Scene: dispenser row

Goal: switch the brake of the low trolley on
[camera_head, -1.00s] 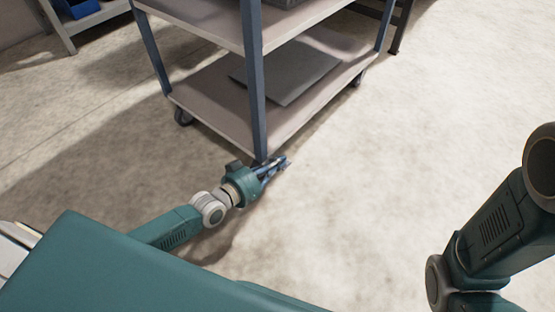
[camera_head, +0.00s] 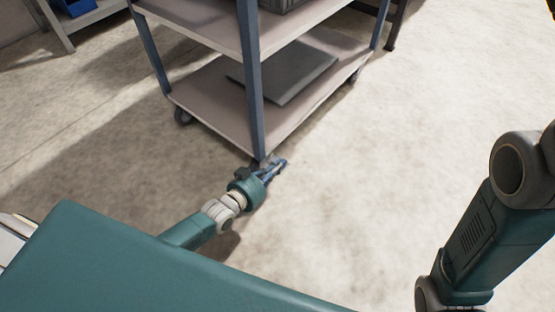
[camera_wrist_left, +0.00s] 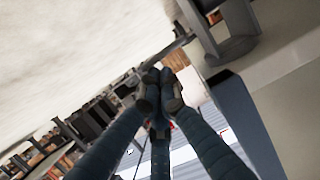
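The trolley (camera_head: 205,92) has light shelves and blue-grey posts and stands at top centre in the head view. Its blue-grey post and pale deck (camera_wrist_left: 290,80) fill the right of the left wrist view. My left gripper (camera_head: 282,163) is low beside the trolley's near corner, just in front of the corner post's foot. In the left wrist view the fingertips (camera_wrist_left: 160,88) are together, with nothing clearly held. A grey bracket-like part (camera_wrist_left: 228,48) under the trolley shows there, apart from the fingertips. I cannot make out the brake or its state. My right gripper is out of view.
A dark flat panel (camera_head: 285,70) lies on the lower shelf, and a grey box (camera_head: 280,4) is on the shelf above. Another rack (camera_head: 85,18) stands at the back left. The floor right of the trolley is clear.

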